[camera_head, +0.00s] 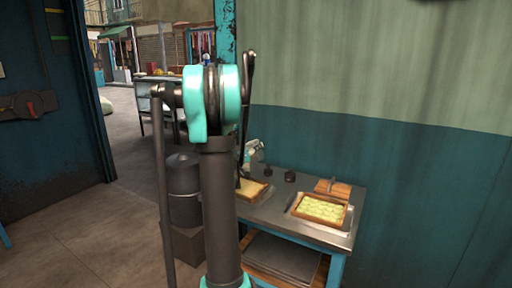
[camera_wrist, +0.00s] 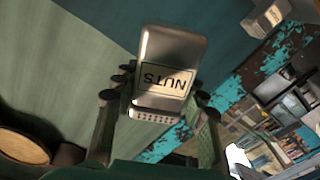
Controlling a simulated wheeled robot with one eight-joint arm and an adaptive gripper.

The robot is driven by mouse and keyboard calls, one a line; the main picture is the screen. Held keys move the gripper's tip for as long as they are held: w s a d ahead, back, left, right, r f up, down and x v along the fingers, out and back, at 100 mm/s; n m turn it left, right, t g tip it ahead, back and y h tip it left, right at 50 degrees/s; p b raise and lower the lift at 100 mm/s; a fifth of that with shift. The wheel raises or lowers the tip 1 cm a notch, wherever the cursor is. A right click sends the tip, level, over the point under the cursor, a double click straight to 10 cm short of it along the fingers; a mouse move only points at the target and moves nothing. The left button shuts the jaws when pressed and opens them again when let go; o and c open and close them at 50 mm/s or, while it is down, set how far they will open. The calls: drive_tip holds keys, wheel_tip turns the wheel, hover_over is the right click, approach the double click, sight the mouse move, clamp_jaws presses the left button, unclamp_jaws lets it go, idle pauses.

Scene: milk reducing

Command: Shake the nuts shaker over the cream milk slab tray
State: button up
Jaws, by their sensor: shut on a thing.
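My gripper (camera_wrist: 160,88) is shut on the nuts shaker (camera_wrist: 172,50), a pale metal box with a NUTS label that reads upside down in the wrist view. Its perforated end faces the bottom of that view. In the head view my arm covers much of the middle, and I cannot make out the shaker clearly. A wooden-rimmed tray with a plain cream slab (camera_head: 254,190) lies on the metal table, partly hidden by my arm. A second wooden tray (camera_head: 321,220) to its right holds pale yellow-green pieces. I cannot tell which is the cream milk slab tray.
The metal table (camera_head: 275,212) stands against the teal and green wall (camera_head: 400,150). Small dark containers (camera_head: 290,176) and a wooden block (camera_head: 338,188) stand at its back. A dark drum (camera_head: 184,190) stands left of the table. Open floor (camera_head: 90,240) lies further left.

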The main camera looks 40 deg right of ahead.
drive_tip(key=w+f+n, duration=0.1)
drive_tip(key=f+n, duration=0.3)
drive_tip(key=n, duration=0.1)
drive_tip(key=w+a+f+n, duration=0.1)
drive_tip(key=f+n, duration=0.3)
drive_tip(key=n, duration=0.2)
drive_tip(key=w+f+n, duration=0.1)
drive_tip(key=f+n, duration=0.3)
drive_tip(key=n, duration=0.2)
drive_tip(key=shift+a, duration=0.15)
drive_tip(key=shift+f+n, duration=0.75)
drive_tip(key=shift+n, duration=0.05)
drive_tip(key=shift+s+r, duration=0.1)
